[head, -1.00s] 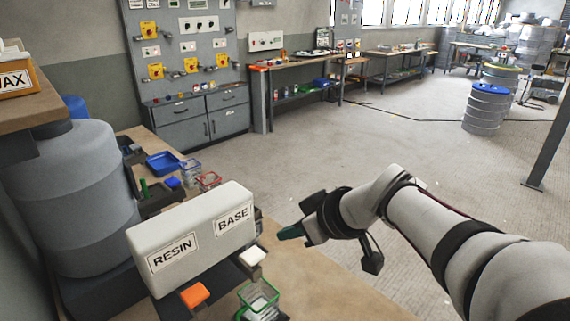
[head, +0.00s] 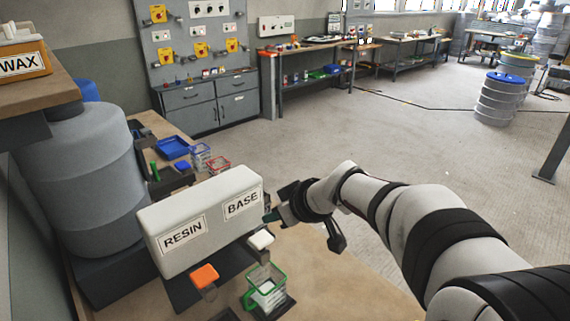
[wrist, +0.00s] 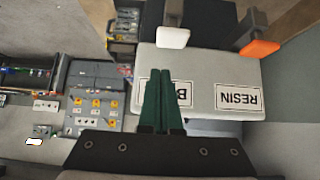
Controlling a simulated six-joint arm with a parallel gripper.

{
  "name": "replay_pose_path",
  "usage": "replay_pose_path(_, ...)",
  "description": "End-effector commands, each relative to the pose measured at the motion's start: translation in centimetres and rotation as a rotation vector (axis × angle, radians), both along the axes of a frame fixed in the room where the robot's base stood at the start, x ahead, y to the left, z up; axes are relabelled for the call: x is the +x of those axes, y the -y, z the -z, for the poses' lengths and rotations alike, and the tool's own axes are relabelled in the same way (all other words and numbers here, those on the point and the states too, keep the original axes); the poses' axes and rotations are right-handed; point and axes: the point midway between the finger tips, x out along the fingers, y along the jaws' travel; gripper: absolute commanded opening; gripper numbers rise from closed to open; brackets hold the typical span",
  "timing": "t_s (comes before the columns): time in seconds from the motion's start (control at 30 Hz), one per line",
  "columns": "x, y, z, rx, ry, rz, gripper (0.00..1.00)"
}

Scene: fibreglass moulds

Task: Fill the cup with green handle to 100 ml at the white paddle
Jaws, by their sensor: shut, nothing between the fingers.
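The cup with the green handle (head: 266,283) stands on a dark pad at the front of the bench, below the white paddle, with white contents low inside; I cannot read its level. The white paddle (head: 261,239) sticks out from the dispenser (head: 203,222) on the BASE side; it also shows in the wrist view (wrist: 173,38). The orange paddle (head: 205,276) is on the RESIN side. My gripper (head: 270,217) is shut and empty beside the BASE end of the dispenser. Its green fingers (wrist: 166,80) lie together in the wrist view, overlapping the BASE label.
A blue-rimmed cup (head: 201,156) and a red-rimmed cup (head: 219,167) stand behind the dispenser, near a blue tray (head: 173,148). A grey drum (head: 82,185) is at the left. The bench front right of the green-handled cup is clear.

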Motion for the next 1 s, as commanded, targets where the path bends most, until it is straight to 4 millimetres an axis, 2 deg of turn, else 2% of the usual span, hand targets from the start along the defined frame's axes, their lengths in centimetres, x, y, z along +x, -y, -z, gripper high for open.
replay_pose_path(0.13,0.2,-0.2,2.5,0.0,-0.004,0.001,0.0)
replay_pose_path(0.3,0.2,-0.2,4.0,0.0,-0.001,0.001,0.0)
replay_pose_path(0.67,0.2,-0.2,4.3,0.0,0.0,0.001,0.0)
replay_pose_path(0.83,0.2,-0.2,6.2,0.001,-0.002,0.001,0.0)
replay_pose_path(1.0,0.2,-0.2,6.6,-0.001,-0.001,0.0,0.0)
